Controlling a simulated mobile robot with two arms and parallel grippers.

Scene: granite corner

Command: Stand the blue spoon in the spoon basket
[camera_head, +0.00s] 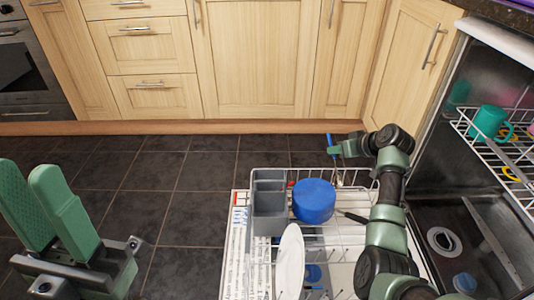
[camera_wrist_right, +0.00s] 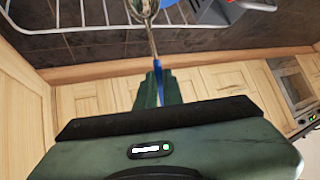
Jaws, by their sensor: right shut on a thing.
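The blue spoon (camera_head: 330,141) is in my right gripper (camera_head: 345,150) in the head view, beyond the far edge of the dishwasher rack. In the right wrist view the right gripper (camera_wrist_right: 159,90) is shut on the spoon's blue handle (camera_wrist_right: 160,75); the metal bowl (camera_wrist_right: 143,8) points away from the gripper. The grey spoon basket (camera_head: 268,212), with several compartments, stands in the rack, left of and nearer than the spoon. It also shows in part in the right wrist view (camera_wrist_right: 208,11). My left gripper (camera_head: 44,195) is open and empty at the lower left.
A blue pot (camera_head: 314,200) with a dark handle stands right beside the basket. A white plate (camera_head: 289,262) stands upright in the pulled-out rack. The upper rack (camera_head: 488,150) at right holds a teal mug (camera_head: 489,121). Dark floor tiles (camera_head: 150,180) are clear at left.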

